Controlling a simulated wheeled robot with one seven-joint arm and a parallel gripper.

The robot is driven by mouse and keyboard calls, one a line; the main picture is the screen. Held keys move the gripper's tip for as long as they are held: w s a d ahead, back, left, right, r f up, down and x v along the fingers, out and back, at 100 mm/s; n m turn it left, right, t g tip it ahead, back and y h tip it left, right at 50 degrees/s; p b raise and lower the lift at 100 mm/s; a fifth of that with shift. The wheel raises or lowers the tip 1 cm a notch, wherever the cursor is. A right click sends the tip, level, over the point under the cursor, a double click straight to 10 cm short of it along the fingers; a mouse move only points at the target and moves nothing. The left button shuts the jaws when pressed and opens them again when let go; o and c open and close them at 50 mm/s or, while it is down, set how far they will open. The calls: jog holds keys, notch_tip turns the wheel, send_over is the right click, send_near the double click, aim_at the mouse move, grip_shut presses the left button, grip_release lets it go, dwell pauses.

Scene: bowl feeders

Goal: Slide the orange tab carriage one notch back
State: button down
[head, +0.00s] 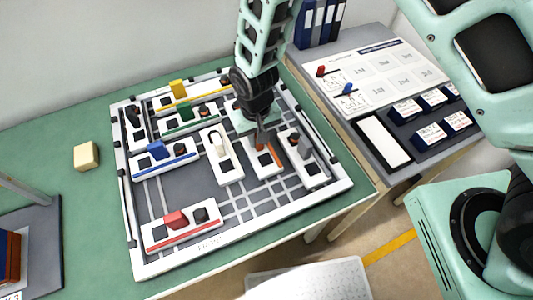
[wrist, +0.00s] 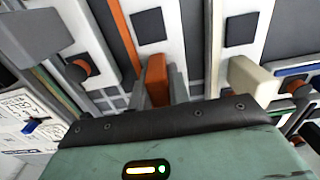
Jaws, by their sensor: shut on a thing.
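The orange tab carriage (head: 267,166) is a white block with an orange stripe and a dark square, lying in the right part of the gridded board (head: 240,205). My gripper (head: 261,141) reaches down from above onto its orange tab. In the wrist view the orange tab (wrist: 156,80) stands between the fingers of my gripper (wrist: 160,92), which are shut on it. The carriage's orange stripe (wrist: 124,38) and white body show ahead of the tab. The fingers and wrist hide part of the carriage's far end in the head view.
A cream-tab carriage (head: 223,170) lies close on the left and a grey-tab carriage (head: 311,170) close on the right. Blue (head: 165,163), red (head: 183,231), green and yellow carriages lie elsewhere on the board. Bare grid shows in front of the orange carriage.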

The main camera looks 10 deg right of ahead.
jog(key=shift+w+a, duration=0.2)
jog(key=shift+w, duration=0.4)
jog(key=shift+w+a, duration=0.15)
jog(key=shift+w, duration=0.45)
jog(key=c, duration=1.3)
grip_release()
jog(key=shift+r, duration=0.15)
notch_tip(320, 180, up, 17)
jog(key=b, duration=0.3)
